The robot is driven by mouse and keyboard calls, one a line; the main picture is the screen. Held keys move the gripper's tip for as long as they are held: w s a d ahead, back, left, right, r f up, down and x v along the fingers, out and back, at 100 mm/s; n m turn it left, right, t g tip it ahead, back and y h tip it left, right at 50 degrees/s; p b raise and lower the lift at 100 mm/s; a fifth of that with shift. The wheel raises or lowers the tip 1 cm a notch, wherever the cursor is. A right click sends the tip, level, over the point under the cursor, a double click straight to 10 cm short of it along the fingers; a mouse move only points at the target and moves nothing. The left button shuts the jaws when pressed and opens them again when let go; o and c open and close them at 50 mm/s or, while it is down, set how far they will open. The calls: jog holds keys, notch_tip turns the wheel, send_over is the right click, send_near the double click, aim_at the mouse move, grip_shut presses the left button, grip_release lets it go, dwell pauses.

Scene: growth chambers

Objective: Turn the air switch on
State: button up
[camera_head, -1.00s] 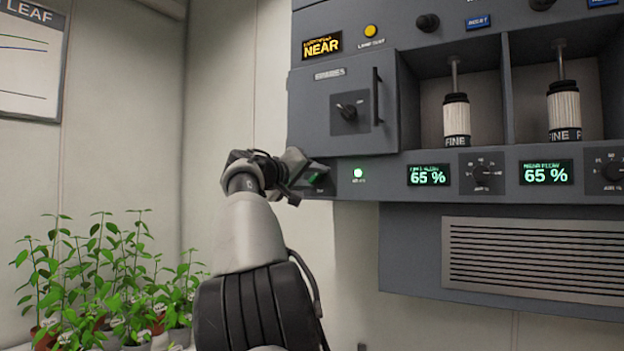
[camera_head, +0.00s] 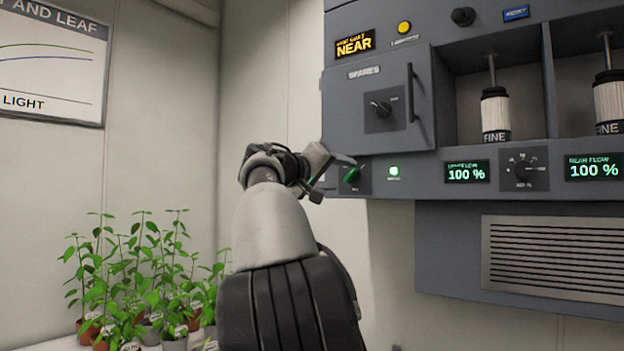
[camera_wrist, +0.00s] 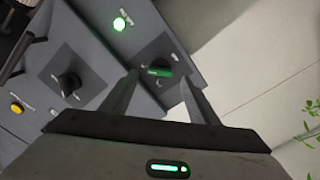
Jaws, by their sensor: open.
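The air switch is a small green knob (camera_head: 352,174) on a dark square plate at the lower left of the grey panel. Its handle tilts toward the upper right in the head view. In the wrist view the green knob (camera_wrist: 159,72) lies between the two fingertips and looks lit. My gripper (camera_head: 333,178) is open and empty, just left of the knob. Its fingers appear apart from the knob. The small lettering around the switch is too small to read.
A green lamp (camera_head: 394,171) glows right of the switch. Two flow displays, left (camera_head: 467,172) and right (camera_head: 594,168), read 100 %. A dial (camera_head: 522,169) sits between them. A SPARES door (camera_head: 377,103) with a black knob is above. Potted plants (camera_head: 140,285) stand lower left.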

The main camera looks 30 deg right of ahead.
jog(key=b+v, duration=0.2)
jog(key=v, duration=1)
jog(key=shift+s+a, duration=0.2)
jog(key=shift+a, duration=0.1)
